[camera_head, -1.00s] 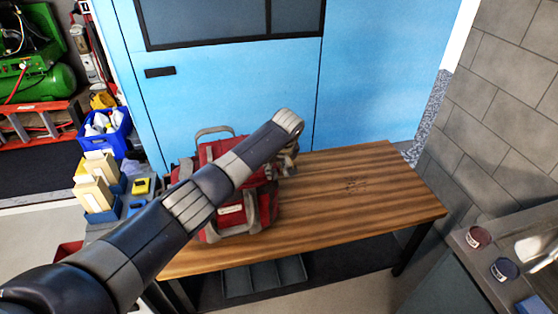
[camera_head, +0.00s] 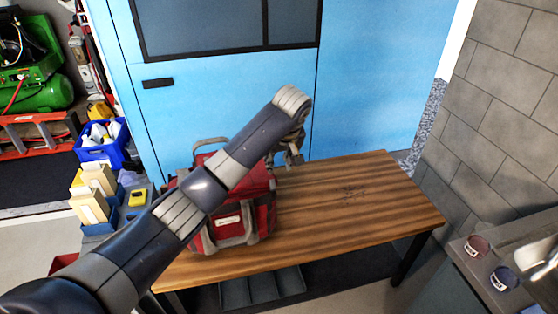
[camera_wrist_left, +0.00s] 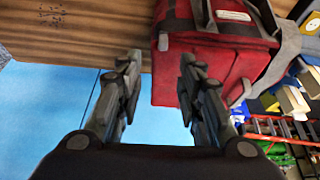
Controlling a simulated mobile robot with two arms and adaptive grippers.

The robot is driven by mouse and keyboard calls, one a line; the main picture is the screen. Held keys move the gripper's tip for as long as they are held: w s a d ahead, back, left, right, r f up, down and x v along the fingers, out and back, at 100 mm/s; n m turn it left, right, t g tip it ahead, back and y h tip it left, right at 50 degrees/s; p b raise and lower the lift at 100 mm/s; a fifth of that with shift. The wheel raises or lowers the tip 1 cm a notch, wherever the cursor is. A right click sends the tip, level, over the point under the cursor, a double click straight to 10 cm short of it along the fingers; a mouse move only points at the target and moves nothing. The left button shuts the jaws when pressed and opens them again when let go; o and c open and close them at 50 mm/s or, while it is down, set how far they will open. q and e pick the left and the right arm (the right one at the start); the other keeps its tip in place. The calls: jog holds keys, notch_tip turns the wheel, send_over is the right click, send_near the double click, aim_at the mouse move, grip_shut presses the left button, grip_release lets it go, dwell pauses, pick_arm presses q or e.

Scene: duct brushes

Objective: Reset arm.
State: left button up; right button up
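My left arm reaches in from the lower left in the head view, and its gripper (camera_head: 290,155) hangs at the arm's far end, beside and above the red bag, partly hidden by the wrist. In the left wrist view the left gripper (camera_wrist_left: 158,80) shows two fingers spread apart with nothing between them. A red and grey tool bag (camera_head: 240,222) stands on the wooden table (camera_head: 350,200), partly behind my arm. It also shows in the left wrist view (camera_wrist_left: 205,62), close to one finger; I cannot tell whether they touch. My right gripper is in neither view.
A blue cabinet or door (camera_head: 375,80) stands behind the table. At the left are a blue crate (camera_head: 103,155) and small boxes. A side counter with two tape-like rolls (camera_head: 503,277) is at the right. The table's right half is clear.

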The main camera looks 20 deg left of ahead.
pick_arm(q)
jog(key=s+f+m+h, duration=0.1)
jog(key=s+f, duration=0.2)
jog(key=f, duration=1)
jog(key=s+f+m+h, duration=0.1)
jog(key=s+f+m, duration=0.15)
jog(key=f, duration=1.05)
jog(key=s+a+f+m+g, duration=0.1)
jog(key=s+f, duration=1.1)
jog(key=f, duration=0.4)
jog(key=s+a+f+m+g+b, duration=0.1)
jog(key=s+f, duration=0.6)
jog(key=s, duration=0.4)
jog(key=s+a+f+m, duration=0.1)
jog(key=s+f+m, duration=0.1)
jog(key=s+f, duration=0.65)
jog(key=s+f+m, duration=0.2)
jog(key=s+f, duration=0.1)
jog(key=s, duration=2)
jog(key=shift+a+f+g+h, duration=0.15)
jog(key=shift+f+g+h, duration=0.05)
jog(key=shift+g+h, duration=0.1)
jog(key=shift+c, duration=0.5)
